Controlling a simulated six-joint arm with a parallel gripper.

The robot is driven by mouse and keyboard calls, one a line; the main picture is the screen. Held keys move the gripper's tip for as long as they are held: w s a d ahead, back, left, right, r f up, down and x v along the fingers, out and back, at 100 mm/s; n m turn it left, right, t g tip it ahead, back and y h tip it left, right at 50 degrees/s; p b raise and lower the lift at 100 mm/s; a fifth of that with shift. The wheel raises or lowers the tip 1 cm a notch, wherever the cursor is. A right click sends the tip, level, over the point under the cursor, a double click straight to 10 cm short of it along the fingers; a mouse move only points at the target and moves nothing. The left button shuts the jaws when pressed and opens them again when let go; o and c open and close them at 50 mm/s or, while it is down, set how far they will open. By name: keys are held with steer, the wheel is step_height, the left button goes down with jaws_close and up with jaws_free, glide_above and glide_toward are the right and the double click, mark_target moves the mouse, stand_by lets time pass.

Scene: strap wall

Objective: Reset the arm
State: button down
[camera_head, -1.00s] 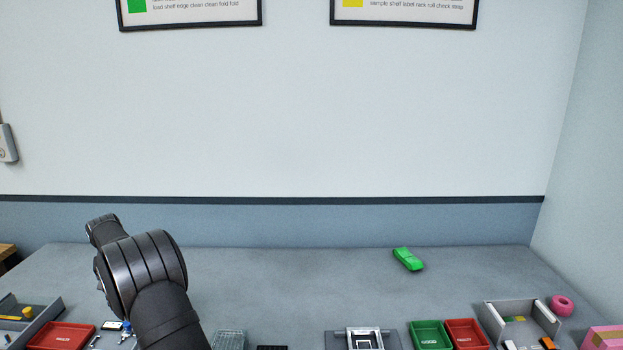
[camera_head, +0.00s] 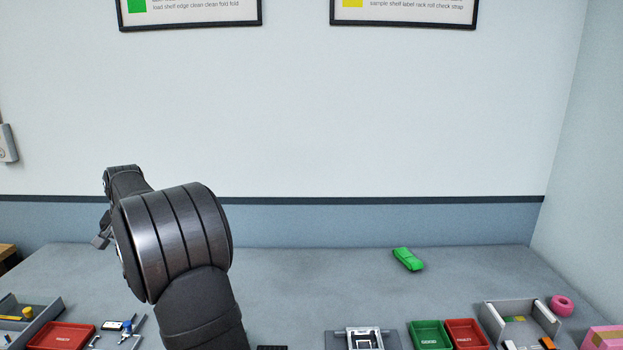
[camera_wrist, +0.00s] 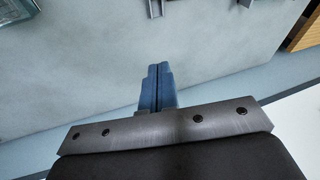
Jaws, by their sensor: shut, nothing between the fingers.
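My gripper (camera_wrist: 158,70) shows in the wrist view with its two blue fingers pressed together and nothing between them. Bare grey table surface lies beyond the fingertips. In the head view my arm rises from the bottom edge, left of the middle, and bends to the left above the table; the fingers cannot be made out clearly there.
The grey table (camera_head: 330,285) is clear in the middle. A green bundle (camera_head: 408,259) lies at the back right. Red tray (camera_head: 62,336), green bin (camera_head: 430,336), red bin (camera_head: 466,334), grey open box (camera_head: 521,315) and pink roll (camera_head: 562,305) line the front.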

steer(key=shift+s+d+r+m, duration=0.2)
steer(key=shift+s+d+r, duration=0.25)
steer(key=shift+r, duration=0.2)
steer(key=shift+s+d+r+m, duration=0.2)
steer(key=shift+s+d+r, duration=0.1)
steer(key=shift+d+r, duration=0.25)
steer(key=c, duration=2.2)
jaws_free()
steer(key=shift+a, duration=0.1)
